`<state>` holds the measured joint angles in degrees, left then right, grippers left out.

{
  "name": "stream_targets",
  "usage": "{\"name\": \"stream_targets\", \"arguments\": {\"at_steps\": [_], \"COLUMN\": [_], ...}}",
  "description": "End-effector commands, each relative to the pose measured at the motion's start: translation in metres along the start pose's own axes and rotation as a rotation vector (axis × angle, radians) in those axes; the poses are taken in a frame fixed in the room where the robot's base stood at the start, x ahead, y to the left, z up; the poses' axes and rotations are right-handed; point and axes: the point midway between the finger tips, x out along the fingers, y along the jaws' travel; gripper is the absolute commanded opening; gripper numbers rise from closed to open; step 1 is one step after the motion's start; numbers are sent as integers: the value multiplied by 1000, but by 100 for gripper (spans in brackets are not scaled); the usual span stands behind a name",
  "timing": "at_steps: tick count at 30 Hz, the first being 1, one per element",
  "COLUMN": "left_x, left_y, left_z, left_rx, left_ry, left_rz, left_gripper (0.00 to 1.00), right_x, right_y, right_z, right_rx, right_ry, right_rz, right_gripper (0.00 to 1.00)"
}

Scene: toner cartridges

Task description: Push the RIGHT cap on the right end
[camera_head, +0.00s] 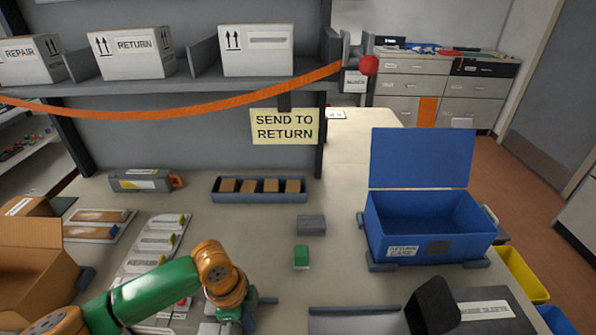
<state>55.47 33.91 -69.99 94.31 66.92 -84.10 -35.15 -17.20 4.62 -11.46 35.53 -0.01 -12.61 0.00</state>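My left arm comes in from the lower left, and my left gripper (245,312) points down over the table's front, left of centre. Its fingertips are too small and covered to tell open from shut, and I see nothing clearly held. A grey and yellow cartridge-like unit (142,181) with a brown-orange right end lies at the back left, far from the gripper. A small green block (301,257) and a grey block (311,225) stand mid-table. No cap marked RIGHT can be made out. My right gripper is not in view.
A blue open-lidded return case (425,228) stands at the right. A blue tray (258,196) holds several brown blocks. A dark angled piece (432,306) and a grey panel (354,320) are at the front. A cardboard box (35,265) is at the left. Mid-table is mostly clear.

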Motion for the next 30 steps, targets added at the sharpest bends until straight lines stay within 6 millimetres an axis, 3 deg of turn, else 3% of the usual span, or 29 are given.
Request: {"name": "stream_targets", "arguments": {"at_steps": [7, 18, 30], "left_x": [-1, 4, 0], "left_y": [0, 0, 0], "left_z": [5, -31, -34], "left_rx": [1, 1, 0], "left_ry": [0, 0, -1], "left_rz": [0, 0, 0], "left_gripper": [0, 0, 0], "right_x": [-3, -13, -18], "right_y": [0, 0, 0], "right_z": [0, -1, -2], "right_rx": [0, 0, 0], "right_ry": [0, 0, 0], "right_rz": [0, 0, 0], "right_gripper": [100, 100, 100]}}
